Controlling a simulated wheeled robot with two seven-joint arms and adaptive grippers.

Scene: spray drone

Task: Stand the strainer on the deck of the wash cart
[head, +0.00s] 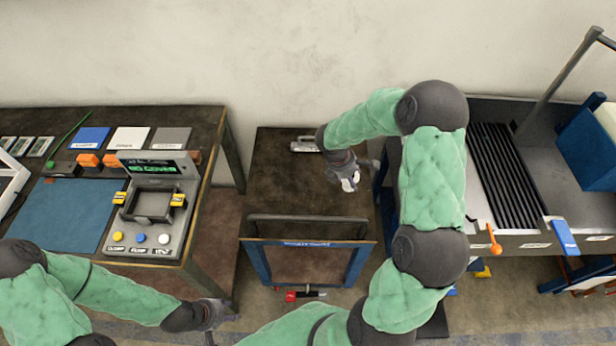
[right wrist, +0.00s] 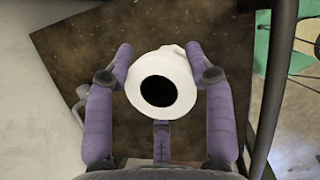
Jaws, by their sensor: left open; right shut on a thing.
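A white ring-shaped part with a dark round opening, which I take for the strainer (right wrist: 161,88), is between the fingers of my right gripper (right wrist: 163,75). In the head view the strainer (head: 350,184) shows as a small white piece under my right gripper (head: 346,178). My right gripper holds it above a dark brown deck (head: 280,180) with a blue front frame, which I take for the wash cart. I cannot tell the height of the gap. My left gripper (head: 214,314) is open, low at the front, left of the cart, and partly blurred.
A small metal fitting (head: 305,145) lies at the back of the deck. A grey rail (head: 307,218) crosses its front. A table with a control box (head: 152,205) stands left. A grey basin with dark slats (head: 505,170) stands right. The deck's left half is clear.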

